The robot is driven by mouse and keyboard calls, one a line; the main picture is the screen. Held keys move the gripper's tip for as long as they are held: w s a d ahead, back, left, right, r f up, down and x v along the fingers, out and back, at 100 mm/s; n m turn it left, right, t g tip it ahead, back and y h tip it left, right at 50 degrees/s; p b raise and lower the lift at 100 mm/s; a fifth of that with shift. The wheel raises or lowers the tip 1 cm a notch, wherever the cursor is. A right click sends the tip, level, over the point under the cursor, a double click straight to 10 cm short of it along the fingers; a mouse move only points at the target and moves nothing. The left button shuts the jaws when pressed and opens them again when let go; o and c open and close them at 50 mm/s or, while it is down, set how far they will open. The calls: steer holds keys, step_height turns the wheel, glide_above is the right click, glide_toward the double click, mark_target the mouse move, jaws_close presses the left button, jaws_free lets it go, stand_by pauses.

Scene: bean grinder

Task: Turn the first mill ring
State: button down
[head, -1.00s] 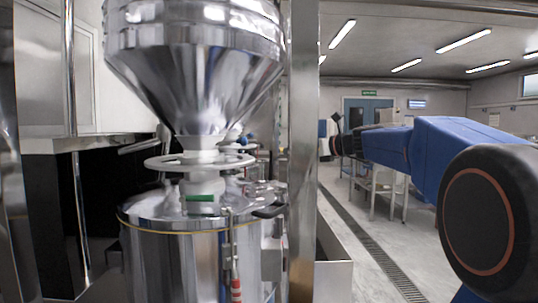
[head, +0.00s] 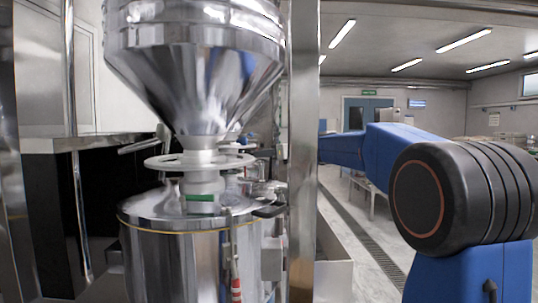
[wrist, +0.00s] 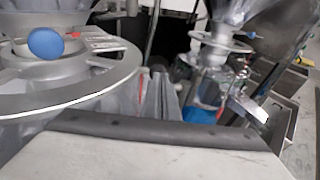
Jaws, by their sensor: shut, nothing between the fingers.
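The first mill ring (head: 165,162) is a pale, flat, spoked hand ring. It sits level around the neck between a large steel hopper (head: 195,80) and a steel drum (head: 180,245). In the wrist view a ring (wrist: 75,102) fills the left side, close to the camera, with a blue round knob (wrist: 46,43) and a red-tipped pointer above it. My gripper (wrist: 150,128) shows as a pale slab with a dark front edge along the bottom, close beside this ring. It is shut and empty; contact with the ring cannot be told. The steel post hides it in the head view.
A steel post (head: 303,200) stands right of the mill, in front of my arm. A second mill with its own ring (wrist: 220,42) stands farther back in the wrist view. A dark lever (head: 135,147) sticks out left above the ring. Open floor (head: 350,235) lies right.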

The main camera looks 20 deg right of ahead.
mark_target(252, 152)
steer(key=shift+w+a, duration=0.1)
stand_by(0.3)
steer(key=w+y, duration=0.1)
steer(key=w, duration=0.1)
steer(key=w+a+n+g+y, duration=0.1)
steer(key=w+a+n+g, duration=0.1)
steer(key=w, duration=0.1)
steer(key=shift+w+y, duration=0.35)
steer(key=shift+y, duration=0.05)
steer(key=shift+w+a, duration=0.15)
steer(key=shift+w, duration=0.25)
steer(key=shift+r, duration=0.1)
